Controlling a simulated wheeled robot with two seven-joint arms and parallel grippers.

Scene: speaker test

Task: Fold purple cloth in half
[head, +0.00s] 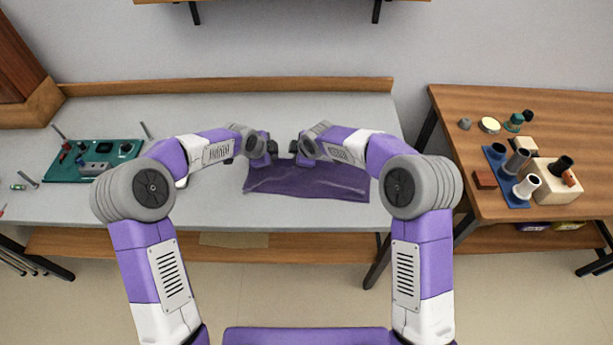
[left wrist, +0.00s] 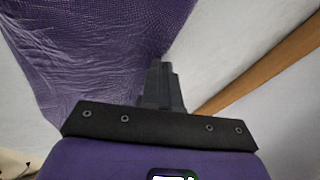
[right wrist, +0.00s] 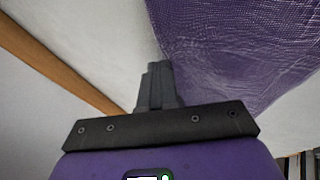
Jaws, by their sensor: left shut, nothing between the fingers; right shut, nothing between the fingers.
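The purple cloth (head: 310,180) lies on the light grey table as a wide, rumpled strip, with a crease running along it. In the left wrist view the cloth (left wrist: 90,50) spreads to the left of the shut fingers (left wrist: 163,80). In the right wrist view the cloth (right wrist: 240,50) spreads to the right of the shut fingers (right wrist: 155,80). My right forearm hides part of the cloth's far edge.
A green board (head: 95,160) with small parts lies on the table at the left. A wooden ledge (head: 230,86) runs along the table's back. A wooden side table (head: 450,115) at the right holds a blue tray (head: 497,160), cups and blocks. The grey tabletop (head: 225,205) is clear in front.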

